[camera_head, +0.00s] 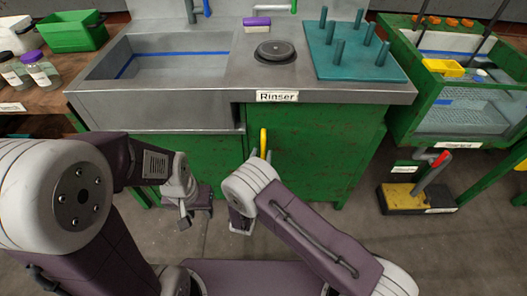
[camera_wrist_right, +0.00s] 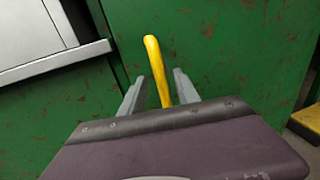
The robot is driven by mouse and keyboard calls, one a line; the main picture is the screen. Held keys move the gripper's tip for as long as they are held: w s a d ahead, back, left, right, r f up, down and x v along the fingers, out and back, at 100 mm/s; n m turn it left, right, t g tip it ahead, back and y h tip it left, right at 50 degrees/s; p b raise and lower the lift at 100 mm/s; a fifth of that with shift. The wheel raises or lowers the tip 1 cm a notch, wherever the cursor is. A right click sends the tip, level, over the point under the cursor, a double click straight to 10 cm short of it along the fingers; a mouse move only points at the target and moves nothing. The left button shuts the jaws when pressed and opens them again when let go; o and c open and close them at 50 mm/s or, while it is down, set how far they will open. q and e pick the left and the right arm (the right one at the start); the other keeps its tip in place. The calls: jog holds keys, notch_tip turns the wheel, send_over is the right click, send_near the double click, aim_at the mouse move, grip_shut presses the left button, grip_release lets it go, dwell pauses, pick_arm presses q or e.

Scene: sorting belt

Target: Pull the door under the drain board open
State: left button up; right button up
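The green door (camera_head: 310,150) is under the counter that carries the teal pegged drain board (camera_head: 335,62). It looks shut, flush with the cabinet front. Its upright yellow handle (camera_head: 263,140) is near the door's left edge. My right gripper (camera_head: 261,155) is in front of the handle, its wrist hiding the handle's lower part. In the right wrist view, the yellow handle (camera_wrist_right: 157,70) stands between the two open grey fingers of my right gripper (camera_wrist_right: 158,92), with a gap visible on each side. My left gripper (camera_head: 184,212) hangs to the left, low before the cabinet; its opening is unclear.
A steel sink (camera_head: 165,95) is left of the door, its front standing out from the cabinet. A green-framed tank (camera_head: 465,115) stands at the right, with a yellow-and-black pedal box (camera_head: 405,200) on the floor. Some floor before the door is clear.

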aim_at(263, 151)
jog(key=shift+w+d+b, duration=0.15)
jog(key=shift+w+d, duration=0.05)
jog(key=shift+w, duration=0.7)
jog(key=shift+w+d+b, duration=0.15)
jog(key=shift+w, duration=0.75)
grip_shut()
